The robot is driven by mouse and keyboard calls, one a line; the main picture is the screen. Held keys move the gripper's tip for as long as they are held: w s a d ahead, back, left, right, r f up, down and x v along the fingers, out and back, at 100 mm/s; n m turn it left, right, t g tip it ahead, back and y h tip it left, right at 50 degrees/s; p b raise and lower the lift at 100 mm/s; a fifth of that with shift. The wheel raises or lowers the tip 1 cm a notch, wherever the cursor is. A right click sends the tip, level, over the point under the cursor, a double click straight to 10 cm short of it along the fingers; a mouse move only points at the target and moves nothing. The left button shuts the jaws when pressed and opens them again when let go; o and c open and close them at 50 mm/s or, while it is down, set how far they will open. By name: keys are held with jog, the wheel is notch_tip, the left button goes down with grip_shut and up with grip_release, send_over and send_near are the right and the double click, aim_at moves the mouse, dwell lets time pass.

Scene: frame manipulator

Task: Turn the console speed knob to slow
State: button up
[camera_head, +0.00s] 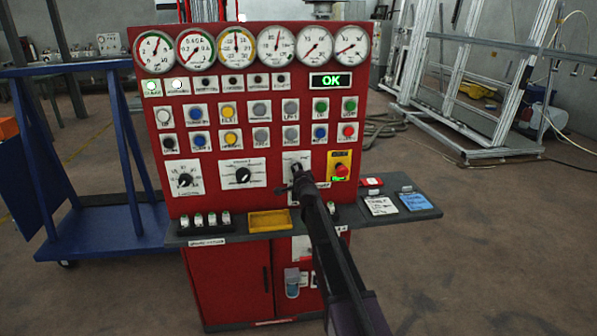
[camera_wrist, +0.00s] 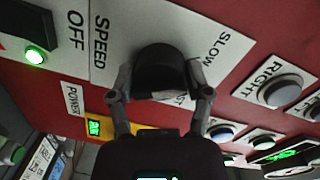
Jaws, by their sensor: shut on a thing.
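The speed knob (camera_wrist: 160,70) is a black round knob on a white plate (camera_wrist: 100,68) marked SPEED in the wrist view. SLOW is printed on the plate to its upper right, and part of another word shows below it, mostly covered. My gripper (camera_wrist: 158,82) has one finger on each side of the knob and is shut on it. I cannot tell which way the knob's pointer faces. In the head view my gripper (camera_head: 295,184) is at the right-hand white knob plate (camera_head: 291,157) of the red console (camera_head: 220,147), and it hides the knob.
Two other rotary knobs (camera_head: 243,175) (camera_head: 185,180) sit to the left. A red button on a yellow plate (camera_head: 340,156) is close on the right. A shelf (camera_head: 410,213) with a yellow tray (camera_head: 268,219) juts out below. A green OK display (camera_head: 330,80) is lit above.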

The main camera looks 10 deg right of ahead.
jog(key=shift+w+r+n, duration=0.1)
jog(key=shift+w+n, duration=0.05)
jog(key=shift+n, duration=0.25)
jog(key=o, duration=1.1)
jog(key=shift+o, duration=0.2)
jog(key=shift+s, duration=0.2)
